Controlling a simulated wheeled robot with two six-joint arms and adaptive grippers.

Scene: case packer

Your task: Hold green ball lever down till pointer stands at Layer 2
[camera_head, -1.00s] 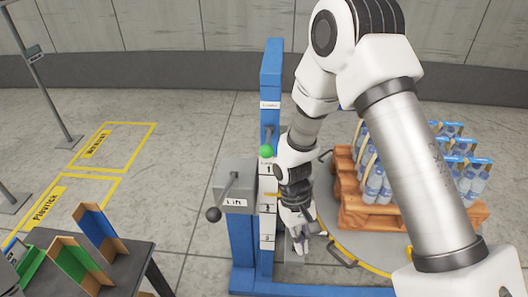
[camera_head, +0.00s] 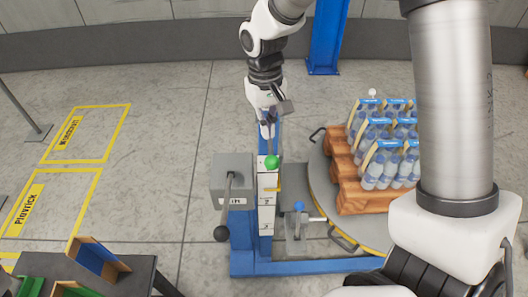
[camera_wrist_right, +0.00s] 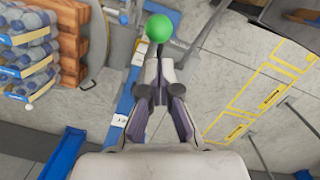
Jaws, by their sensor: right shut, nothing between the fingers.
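The green ball (camera_head: 272,162) of the lever stands in front of the blue post, above the white scale plates (camera_head: 266,208). A small yellow-orange pointer (camera_head: 273,189) shows at the upper part of the scale; the layer lettering is too small to read surely. My right gripper (camera_head: 268,132) is shut and empty, just above and behind the ball in the head view. In the right wrist view the green ball (camera_wrist_right: 159,28) lies just beyond the closed fingertips (camera_wrist_right: 161,62). I cannot tell whether they touch it. My left gripper is not in view.
A grey Lift box (camera_head: 232,172) with a black-knobbed lever (camera_head: 221,233) is left of the scale. A blue-knobbed lever (camera_head: 299,207) is to its right. A pallet (camera_head: 355,185) of bottle packs stands on a turntable. A dark table (camera_head: 85,275) is at lower left.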

